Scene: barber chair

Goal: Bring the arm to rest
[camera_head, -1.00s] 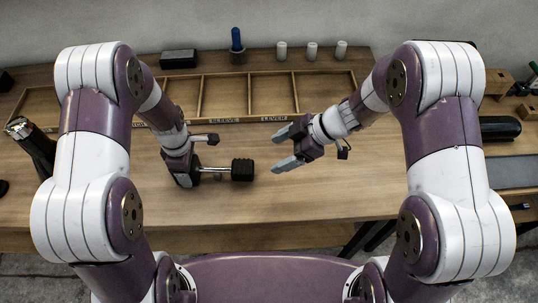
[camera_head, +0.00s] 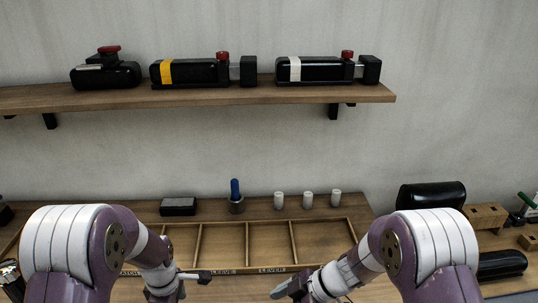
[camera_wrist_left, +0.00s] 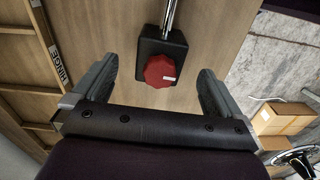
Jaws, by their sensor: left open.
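My left gripper (camera_wrist_left: 157,80) is open in the left wrist view. Its two fingers stand on either side of a black block with a red knob (camera_wrist_left: 160,70), with clear gaps to both. A metal rod (camera_wrist_left: 170,18) runs up from the block. My right gripper (camera_head: 288,287) shows at the bottom of the head view, partly cut off. It holds nothing that I can see, and its fingers were apart a second ago.
A wall shelf (camera_head: 205,95) carries black devices with red knobs. On the bench, a divided wooden tray (camera_head: 247,245) looks empty where visible. Behind it stand a black box (camera_head: 178,206), a blue-handled item (camera_head: 235,192) and white cylinders (camera_head: 308,200). A black cushion (camera_head: 432,196) is at right.

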